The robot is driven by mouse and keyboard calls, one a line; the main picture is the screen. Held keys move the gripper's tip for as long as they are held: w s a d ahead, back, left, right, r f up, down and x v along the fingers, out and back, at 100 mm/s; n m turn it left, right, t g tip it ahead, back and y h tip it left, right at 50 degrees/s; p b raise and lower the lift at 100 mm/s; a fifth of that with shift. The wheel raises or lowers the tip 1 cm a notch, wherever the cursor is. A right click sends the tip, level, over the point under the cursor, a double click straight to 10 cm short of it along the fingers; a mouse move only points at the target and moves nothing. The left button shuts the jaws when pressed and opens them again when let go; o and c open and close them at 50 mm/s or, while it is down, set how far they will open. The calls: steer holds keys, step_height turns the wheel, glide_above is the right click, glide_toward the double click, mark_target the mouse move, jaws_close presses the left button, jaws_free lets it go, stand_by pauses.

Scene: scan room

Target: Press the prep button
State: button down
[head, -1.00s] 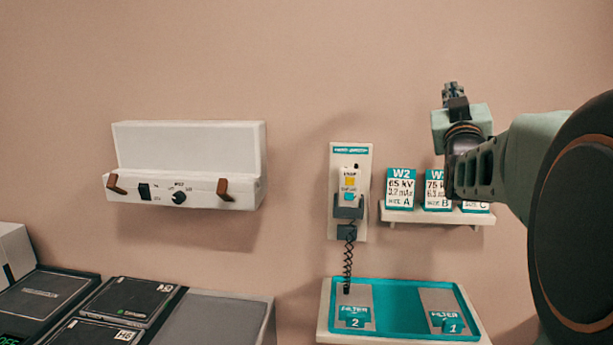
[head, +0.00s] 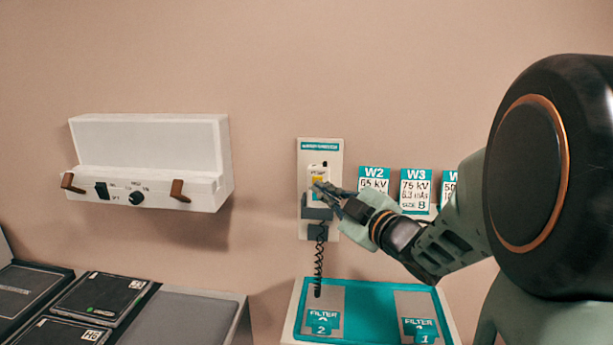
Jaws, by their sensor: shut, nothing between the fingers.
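A white hand switch (head: 316,174) hangs in a holder on a pale wall plate (head: 334,157) with a teal top label. A yellow button (head: 318,181) shows on its upper face. A teal button lower on the switch is now hidden behind my fingers. My gripper (head: 322,191) is shut and empty, its fingertips in front of the switch just below the yellow button. I cannot tell whether the tips touch it. The button lettering is too small to read.
Cards W2 (head: 374,178) and W3 (head: 415,189) stand on a wall shelf behind my arm. A teal tray (head: 370,300) with two filter plates is below. A coiled cord (head: 319,262) hangs from the switch. A white box with knobs (head: 150,165) is left.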

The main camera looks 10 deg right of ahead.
steer(key=shift+s+a+f+n+g+y, duration=0.35)
steer(key=shift+a+f, duration=0.2)
steer(key=shift+f, duration=0.1)
steer(key=shift+s+a+f+n+g+y, duration=0.35)
steer(key=shift+a+f, duration=0.2)
steer(key=shift+f, duration=0.05)
steer(key=w+d+p, duration=0.1)
steer(key=w+d, duration=0.1)
steer(key=w, duration=0.6)
steer(key=shift+w+d, duration=0.2)
steer(key=shift+d, duration=0.15)
stand_by(0.6)
steer(key=shift+w+d, duration=0.15)
steer(key=shift+w, duration=0.25)
steer(key=shift+w+d, duration=0.15)
steer(key=shift+w, duration=0.35)
stand_by(0.6)
steer(key=shift+s, duration=0.2)
steer(key=shift+s+a+b, duration=0.25)
steer(key=shift+s+b, duration=0.05)
steer(key=shift+s, duration=0.4)
